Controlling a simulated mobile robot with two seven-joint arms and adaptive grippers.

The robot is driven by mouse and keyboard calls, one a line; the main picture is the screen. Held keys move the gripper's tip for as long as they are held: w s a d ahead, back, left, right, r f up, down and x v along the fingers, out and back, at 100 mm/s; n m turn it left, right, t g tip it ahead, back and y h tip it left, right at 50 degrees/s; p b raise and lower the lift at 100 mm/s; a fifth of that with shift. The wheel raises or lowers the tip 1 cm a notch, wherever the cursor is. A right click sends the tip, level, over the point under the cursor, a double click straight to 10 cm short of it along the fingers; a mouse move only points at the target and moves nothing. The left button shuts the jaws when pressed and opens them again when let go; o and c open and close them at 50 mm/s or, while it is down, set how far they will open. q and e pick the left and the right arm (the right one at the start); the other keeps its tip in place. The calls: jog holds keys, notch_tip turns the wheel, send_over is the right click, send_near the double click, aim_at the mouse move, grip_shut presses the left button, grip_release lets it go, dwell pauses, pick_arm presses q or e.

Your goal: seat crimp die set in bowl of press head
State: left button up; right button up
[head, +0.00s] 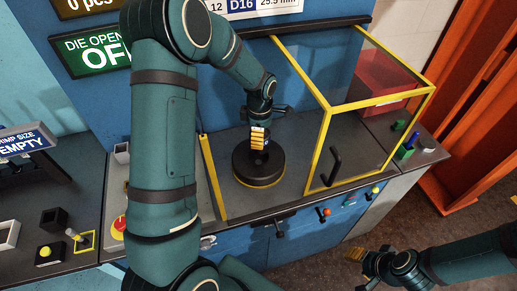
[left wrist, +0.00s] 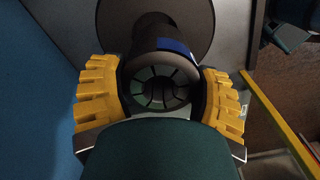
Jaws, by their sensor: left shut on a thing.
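My left gripper (head: 259,141) reaches down over the black round press head (head: 243,177), which has a thin yellow band low on its side. In the left wrist view its yellow ribbed fingers (left wrist: 160,95) are shut on the crimp die set (left wrist: 158,88), a dark cylinder with a ring of segments and a blue label. The grey round face of the press head (left wrist: 197,18) shows behind the die set. The bowl is hidden, so I cannot tell whether the die set touches it. My right gripper (head: 362,268) hangs at the lower right, clear of the bench; its opening is unclear.
A yellow-framed clear guard (head: 325,150) with a black handle stands right of the press head. A yellow post (head: 212,175) stands to its left. Sign panels (head: 92,52) are behind. Small bins and a yellow button (head: 45,251) sit at the left. An orange rack (head: 470,130) is at far right.

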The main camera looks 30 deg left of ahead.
pick_arm(q)
jog(key=shift+n, duration=0.5)
jog(key=f+b, duration=0.1)
jog(key=f, duration=0.2)
jog(key=f+b, duration=0.1)
jog(key=f, duration=0.2)
jog(key=f+b, duration=0.1)
jog(key=f, duration=0.2)
jog(key=shift+w+a+f+b, duration=0.25)
jog(key=shift+a+f+b, duration=0.15)
jog(key=shift+r, duration=0.1)
jog(key=o, duration=1.3)
jog(key=shift+s, duration=0.1)
